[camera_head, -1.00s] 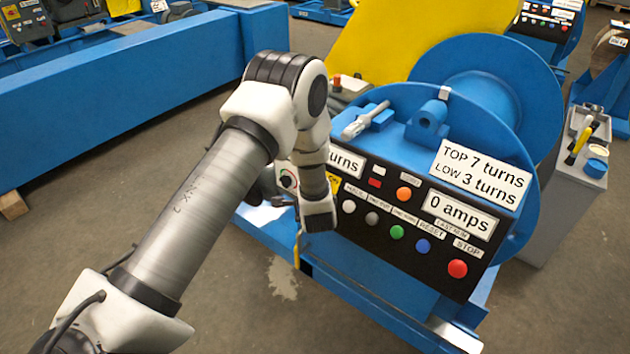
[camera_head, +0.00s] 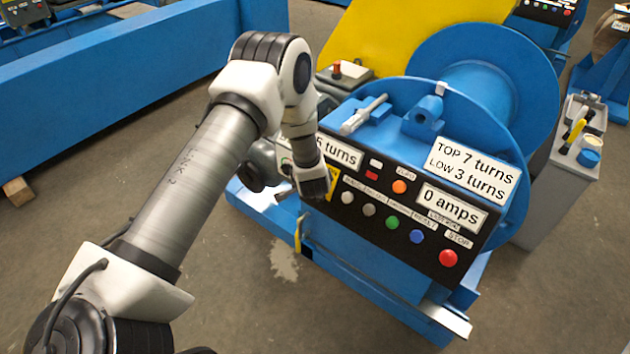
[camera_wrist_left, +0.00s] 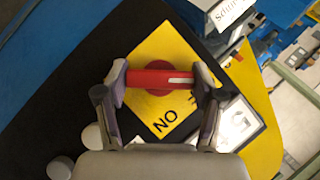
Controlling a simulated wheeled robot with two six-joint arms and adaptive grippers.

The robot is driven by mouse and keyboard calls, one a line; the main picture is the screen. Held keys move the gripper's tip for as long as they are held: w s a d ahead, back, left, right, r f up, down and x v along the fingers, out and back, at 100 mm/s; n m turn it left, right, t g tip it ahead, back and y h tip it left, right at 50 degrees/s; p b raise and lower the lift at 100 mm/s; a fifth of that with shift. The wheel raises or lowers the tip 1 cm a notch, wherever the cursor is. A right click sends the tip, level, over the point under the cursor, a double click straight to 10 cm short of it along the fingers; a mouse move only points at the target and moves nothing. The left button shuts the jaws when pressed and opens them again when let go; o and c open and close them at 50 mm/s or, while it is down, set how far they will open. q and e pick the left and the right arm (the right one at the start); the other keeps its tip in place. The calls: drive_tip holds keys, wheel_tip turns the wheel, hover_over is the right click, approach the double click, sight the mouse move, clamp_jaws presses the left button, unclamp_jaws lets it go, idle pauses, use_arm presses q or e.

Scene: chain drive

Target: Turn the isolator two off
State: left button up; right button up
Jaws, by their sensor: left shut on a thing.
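The isolator's red handle (camera_wrist_left: 152,78) is a short bar on a red round base, set on a yellow plate (camera_wrist_left: 165,45) in the left wrist view. The word ON is on the plate, below the handle in that picture. My left gripper (camera_wrist_left: 160,73) is shut on the handle, one finger at each end of the bar. In the head view my left gripper (camera_head: 312,185) is at the left part of the black control panel (camera_head: 345,225). It hides the handle there; only a sliver of the yellow plate (camera_head: 333,183) shows. My right gripper is out of view.
The panel carries several coloured buttons, including a red stop button (camera_head: 448,258), and a 0 amps display (camera_head: 452,209). A blue drum (camera_head: 500,95) stands behind it, and a grey cabinet (camera_head: 560,190) to the right. Open floor (camera_head: 110,175) lies to the left.

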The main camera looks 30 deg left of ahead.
use_arm(q)
drive_tip(key=o, duration=1.1)
drive_tip(key=shift+o, duration=0.2)
drive_tip(key=v, duration=1.2)
